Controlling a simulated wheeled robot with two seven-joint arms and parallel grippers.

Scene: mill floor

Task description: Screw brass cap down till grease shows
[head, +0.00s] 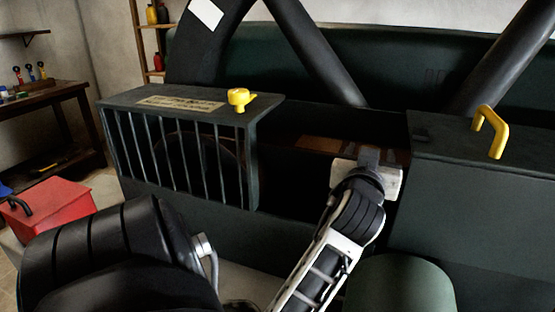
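An arm, seemingly my left, rises from the bottom middle. Its gripper (368,158) is over the dark recess between the two boxes, well right of the yellow fitting and apart from it. The wrist and a pale plate hide the fingertips and anything between them. My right gripper is not in view.
The barred guard box (215,105) bears a pale label plate. A dark box (470,220) with a yellow handle (489,130) stands right of the recess. Thick black bars slant above. A red toolbox (55,207) and a wooden bench (50,125) are at left. A green rounded form (400,285) is low in front.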

